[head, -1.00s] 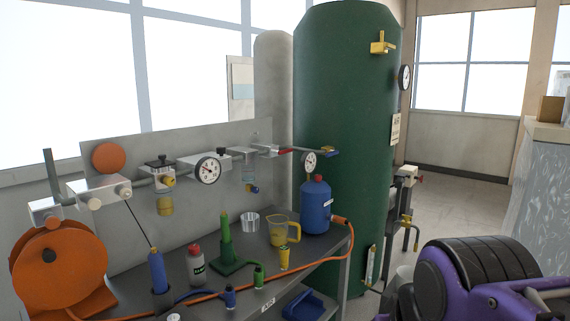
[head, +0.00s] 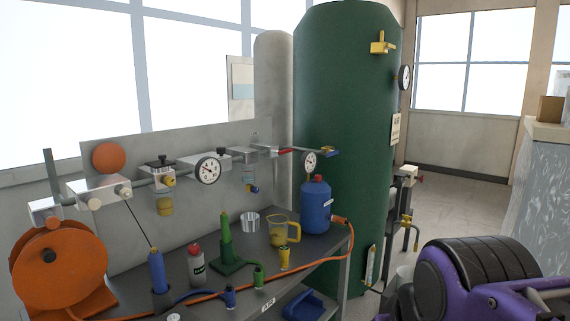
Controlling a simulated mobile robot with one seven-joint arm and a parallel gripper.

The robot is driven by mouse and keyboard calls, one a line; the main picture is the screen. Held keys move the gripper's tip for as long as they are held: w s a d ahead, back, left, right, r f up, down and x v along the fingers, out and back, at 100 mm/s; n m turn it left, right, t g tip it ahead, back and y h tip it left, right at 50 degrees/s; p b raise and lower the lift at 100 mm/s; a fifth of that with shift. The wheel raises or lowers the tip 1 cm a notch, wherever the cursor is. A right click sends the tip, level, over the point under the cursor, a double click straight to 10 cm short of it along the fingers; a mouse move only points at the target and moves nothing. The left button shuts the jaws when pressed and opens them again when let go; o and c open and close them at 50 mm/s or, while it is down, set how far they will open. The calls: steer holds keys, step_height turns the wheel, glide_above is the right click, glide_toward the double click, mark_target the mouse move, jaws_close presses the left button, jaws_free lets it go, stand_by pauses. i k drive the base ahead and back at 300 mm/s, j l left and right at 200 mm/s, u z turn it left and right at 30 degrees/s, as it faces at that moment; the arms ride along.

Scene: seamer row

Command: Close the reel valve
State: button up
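An orange hose reel (head: 85,262) sits at the left end of the grey bench. Above it a pale pipe with metal blocks runs along a grey back panel. A grey upright lever-like bar (head: 50,172) stands at the pipe's left end, over the reel; no label shows whether this is the reel valve. Farther right, a red handle (head: 287,151) lies along the pipe, near a blue and yellow fitting (head: 331,152). My gripper is not in view; a purple and black part of my arm (head: 480,270) fills the lower right.
The bench (head: 325,255) holds a blue bottle (head: 316,208), a yellow jug (head: 284,231), a metal cup (head: 250,222), a green tool and small bottles. An orange hose (head: 300,266) crosses it. A tall green tank (head: 350,110) stands behind. Clear floor shows at right.

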mark_target(52, 222)
steer(key=j+u, duration=0.1)
steer(key=u, duration=1.5)
